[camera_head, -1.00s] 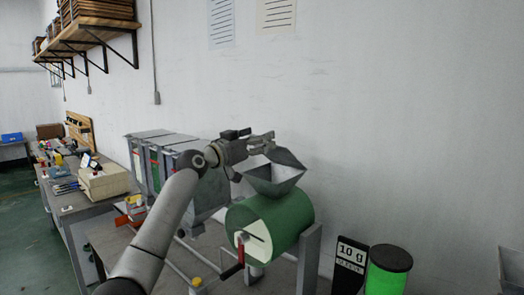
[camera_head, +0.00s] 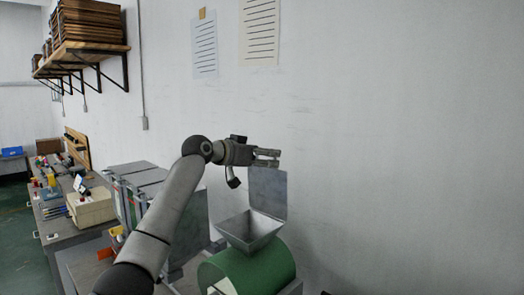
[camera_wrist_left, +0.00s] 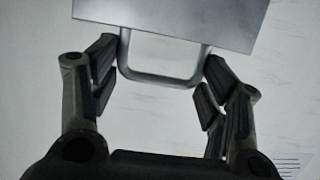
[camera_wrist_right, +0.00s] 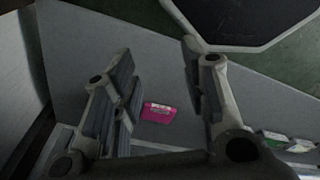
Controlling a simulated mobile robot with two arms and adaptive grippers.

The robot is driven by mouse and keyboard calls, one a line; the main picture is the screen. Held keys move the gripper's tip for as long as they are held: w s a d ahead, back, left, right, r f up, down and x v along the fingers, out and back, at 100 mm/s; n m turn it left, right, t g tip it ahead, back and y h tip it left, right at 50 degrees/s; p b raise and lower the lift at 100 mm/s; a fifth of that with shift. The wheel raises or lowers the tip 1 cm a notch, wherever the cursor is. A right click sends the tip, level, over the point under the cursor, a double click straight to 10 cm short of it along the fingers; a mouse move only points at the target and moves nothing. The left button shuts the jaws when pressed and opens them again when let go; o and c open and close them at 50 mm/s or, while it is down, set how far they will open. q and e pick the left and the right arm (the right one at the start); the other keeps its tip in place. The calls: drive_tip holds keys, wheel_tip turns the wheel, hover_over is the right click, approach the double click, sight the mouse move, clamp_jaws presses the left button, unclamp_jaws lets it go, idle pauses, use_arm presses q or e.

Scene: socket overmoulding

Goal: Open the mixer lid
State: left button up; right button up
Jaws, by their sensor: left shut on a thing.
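The mixer is a green drum (camera_head: 250,262) with a grey funnel hopper (camera_head: 248,230) on top. Its flat grey lid (camera_head: 268,192) stands about upright at the back edge of the hopper, leaving the hopper mouth uncovered. My left gripper (camera_head: 267,157) is at the top of the lid. In the left wrist view the lid plate (camera_wrist_left: 165,20) carries a U-shaped handle (camera_wrist_left: 160,78), and my left fingers are shut on that handle, one at each side. My right gripper (camera_wrist_right: 155,75) shows only in its wrist view, open with its fingers apart and empty.
Grey bins (camera_head: 150,185) stand left of the mixer, with a cluttered bench (camera_head: 60,232) beyond. A wall shelf (camera_head: 85,45) hangs at upper left. The wall right of the lid is clear. A pink object (camera_wrist_right: 158,112) lies below my right gripper.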

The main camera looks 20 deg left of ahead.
use_arm(q)
drive_tip(key=shift+w+d+r, duration=0.15)
drive_tip(key=shift+w+d, duration=0.05)
drive_tip(key=shift+w, duration=0.25)
use_arm(e)
drive_tip(key=shift+r, duration=0.5)
use_arm(q)
drive_tip(key=o, duration=1.2)
drive_tip(key=shift+s, duration=0.1)
drive_tip(key=shift+c, duration=0.2)
drive_tip(key=v, duration=1.2)
drive_tip(key=shift+s+r, duration=0.2)
drive_tip(key=shift+r, duration=0.1)
use_arm(e)
drive_tip(key=shift+a, duration=0.15)
use_arm(q)
drive_tip(key=shift+w, duration=0.1)
